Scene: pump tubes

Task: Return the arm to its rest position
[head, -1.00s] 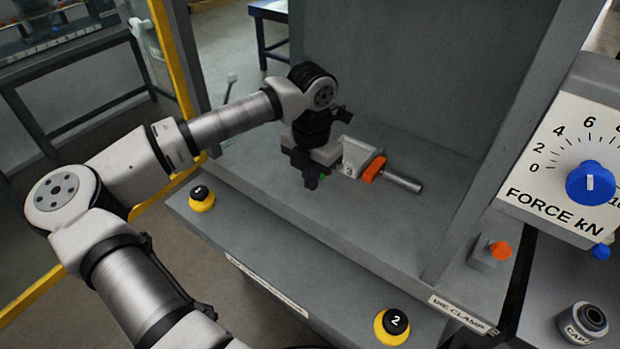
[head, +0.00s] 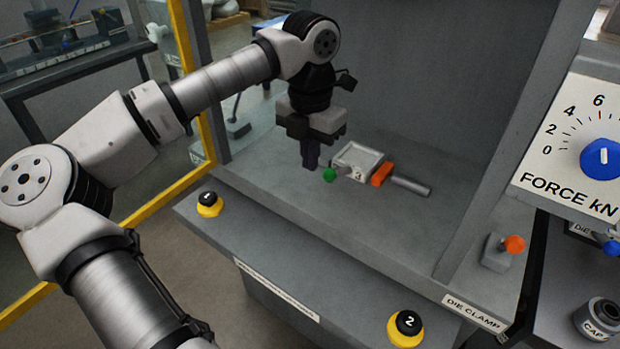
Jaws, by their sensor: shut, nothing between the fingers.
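My arm reaches in from the lower left to the grey press bay. My gripper (head: 311,166) points down above the bay floor, just left of a small green knob (head: 329,175). Its dark fingers look shut, with nothing held. A light grey square block marked 3 (head: 355,160) lies on the bay floor (head: 300,196) to the right of the gripper, apart from it. An orange piece (head: 381,175) and a metal rod (head: 411,186) extend right from the block.
Yellow-based buttons 1 (head: 209,204) and 2 (head: 405,328) sit on the front ledge. An orange-knobbed die clamp (head: 513,245) and a force dial panel (head: 570,150) stand at right. A yellow post (head: 190,70) rises behind my arm.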

